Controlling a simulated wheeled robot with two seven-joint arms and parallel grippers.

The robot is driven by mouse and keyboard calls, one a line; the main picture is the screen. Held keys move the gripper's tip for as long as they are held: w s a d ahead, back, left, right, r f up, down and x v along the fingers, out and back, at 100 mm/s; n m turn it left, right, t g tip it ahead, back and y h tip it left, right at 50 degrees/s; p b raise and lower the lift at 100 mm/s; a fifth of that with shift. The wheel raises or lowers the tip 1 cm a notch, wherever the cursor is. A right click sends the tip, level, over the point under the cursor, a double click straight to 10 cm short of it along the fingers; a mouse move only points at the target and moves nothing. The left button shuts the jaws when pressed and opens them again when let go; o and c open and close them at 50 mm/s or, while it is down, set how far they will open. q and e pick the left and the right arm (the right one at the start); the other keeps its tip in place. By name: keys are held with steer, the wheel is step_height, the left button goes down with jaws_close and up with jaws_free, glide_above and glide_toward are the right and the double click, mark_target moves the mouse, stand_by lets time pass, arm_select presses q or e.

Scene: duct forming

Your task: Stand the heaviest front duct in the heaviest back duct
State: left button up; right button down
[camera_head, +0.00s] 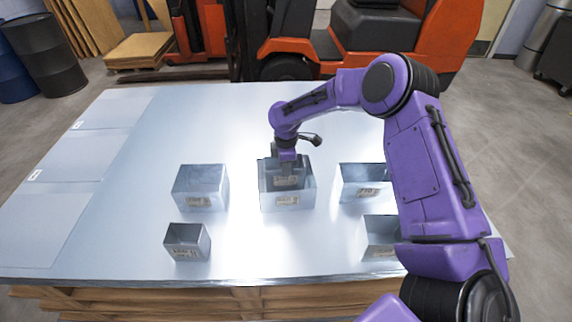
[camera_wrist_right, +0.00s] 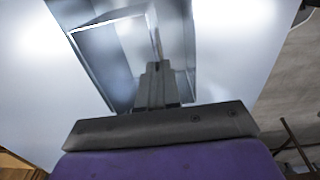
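In the head view, the middle back duct (camera_head: 270,201) is an open grey metal box with a label on its front. A smaller duct (camera_head: 300,170) with its own label is upright inside it, its lower part hidden by the front wall. My right gripper (camera_head: 287,157) is above them, its fingers closed on a wall of the smaller duct. In the right wrist view, the closed fingers (camera_wrist_right: 157,82) are at a duct wall, with open metal walls (camera_wrist_right: 110,55) beyond. I cannot tell whether the smaller duct touches the bottom. My left gripper is not in view.
On the metal-sheet table (camera_head: 130,220) stand a left back duct (camera_head: 200,187), a right back duct (camera_head: 352,187), a left front duct (camera_head: 187,241) and a right front duct (camera_head: 378,236). My right arm partly covers the right ones. A forklift (camera_head: 440,40) is behind.

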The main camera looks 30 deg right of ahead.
steer(key=shift+r, duration=0.1)
stand_by(0.3)
steer(key=c, duration=1.3)
jaws_free()
steer(key=shift+o, duration=0.2)
steer(key=shift+s, duration=0.1)
step_height(320, 180, up, 7)
steer(key=p, duration=0.7)
